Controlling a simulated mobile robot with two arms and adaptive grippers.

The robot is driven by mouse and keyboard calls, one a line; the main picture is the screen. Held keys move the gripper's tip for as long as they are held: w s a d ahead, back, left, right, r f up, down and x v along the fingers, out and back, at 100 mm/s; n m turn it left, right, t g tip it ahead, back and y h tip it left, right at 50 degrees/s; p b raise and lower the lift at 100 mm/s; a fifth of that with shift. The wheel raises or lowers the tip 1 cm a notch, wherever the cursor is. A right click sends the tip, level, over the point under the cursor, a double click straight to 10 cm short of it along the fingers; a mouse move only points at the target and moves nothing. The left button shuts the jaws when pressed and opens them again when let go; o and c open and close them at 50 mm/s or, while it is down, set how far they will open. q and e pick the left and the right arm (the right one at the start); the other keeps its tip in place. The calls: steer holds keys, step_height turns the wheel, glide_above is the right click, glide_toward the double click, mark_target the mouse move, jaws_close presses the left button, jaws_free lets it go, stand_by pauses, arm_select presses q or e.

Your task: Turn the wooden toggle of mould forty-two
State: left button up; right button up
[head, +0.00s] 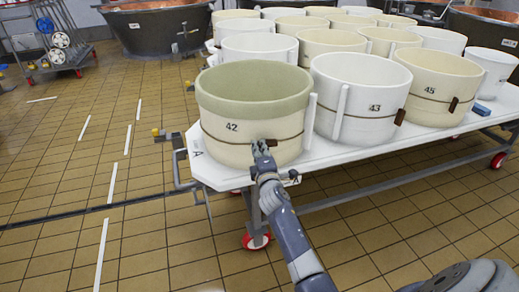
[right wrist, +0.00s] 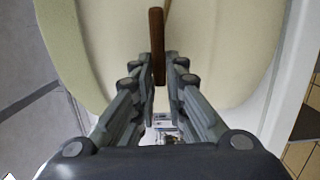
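Mould forty-two (head: 253,115) is a cream, round mould with a greenish upper band, at the front left corner of the white table. A cord runs around it. Its brown wooden toggle (head: 271,142) is partly hidden by my right gripper (head: 262,148) in the head view. In the right wrist view the toggle (right wrist: 157,40) stands lengthwise between the fingertips of the right gripper (right wrist: 159,66), which are closed in on both its sides; its upper part sticks out beyond them. My left gripper is not in view.
Mould forty-three (head: 355,95) stands close on the right, with mould forty-five (head: 440,88) beyond it and several more behind. The white table (head: 345,175) has red wheels. A blue object (head: 481,109) lies at its right. Tiled floor on the left is mostly clear.

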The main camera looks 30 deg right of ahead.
steer(key=shift+o, duration=1.3)
steer(key=v, duration=1.2)
steer(key=shift+s+f, duration=0.1)
steer(key=shift+f, duration=0.05)
